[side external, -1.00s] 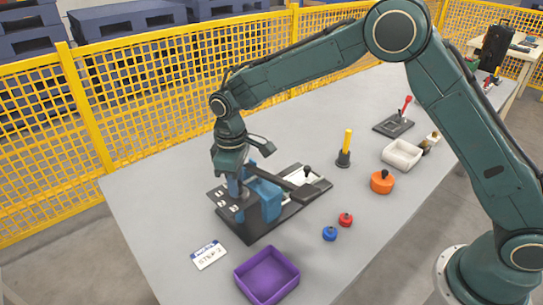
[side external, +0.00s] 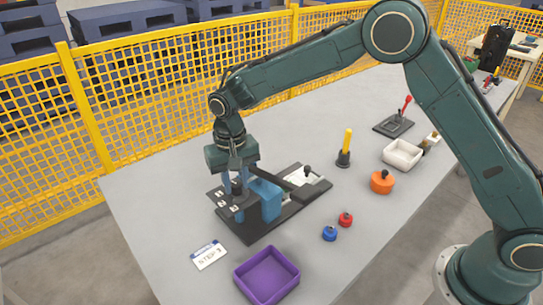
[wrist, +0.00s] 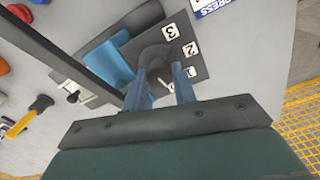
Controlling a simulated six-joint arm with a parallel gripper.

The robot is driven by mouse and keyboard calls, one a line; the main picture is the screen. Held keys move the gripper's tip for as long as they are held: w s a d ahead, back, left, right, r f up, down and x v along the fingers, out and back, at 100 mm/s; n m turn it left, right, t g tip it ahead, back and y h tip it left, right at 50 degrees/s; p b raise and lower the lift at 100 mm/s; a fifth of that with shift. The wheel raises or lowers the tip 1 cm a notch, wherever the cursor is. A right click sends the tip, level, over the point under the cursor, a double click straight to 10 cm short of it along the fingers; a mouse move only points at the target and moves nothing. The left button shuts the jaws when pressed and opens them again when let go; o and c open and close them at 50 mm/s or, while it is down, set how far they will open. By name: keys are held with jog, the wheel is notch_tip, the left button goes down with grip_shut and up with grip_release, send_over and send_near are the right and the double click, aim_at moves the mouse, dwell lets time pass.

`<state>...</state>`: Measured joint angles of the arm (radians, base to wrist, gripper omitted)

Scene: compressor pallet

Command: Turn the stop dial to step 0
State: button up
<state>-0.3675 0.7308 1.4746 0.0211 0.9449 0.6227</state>
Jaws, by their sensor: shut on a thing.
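The stop dial is a dark round knob (wrist: 154,57) on a dark plate (wrist: 200,60) with white number tags; 3 and 2 read clearly in the wrist view. In the side view the plate (side external: 221,198) is at the left end of the press, beside its blue block (side external: 268,198). My gripper (side external: 237,186) points down over the plate, its blue fingers shut on the dial. In the wrist view my gripper's fingers (wrist: 160,88) stand on both sides of the knob. They hide part of it, so its setting is unclear.
A purple tray (side external: 267,277) stands in front of the press. Blue (side external: 329,233) and red (side external: 346,219) knobs, an orange round part (side external: 382,182), a white tray (side external: 402,154) and a yellow-handled tool (side external: 345,149) are to the right. The table's left end is clear.

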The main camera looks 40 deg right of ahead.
aim_at(235, 184)
jog(key=shift+m, duration=1.1)
jog(key=o, duration=1)
jog(key=shift+r, duration=0.15)
notch_tip(235, 184, up, 14)
jog(key=shift+f, duration=0.2)
jog(key=shift+a, duration=0.1)
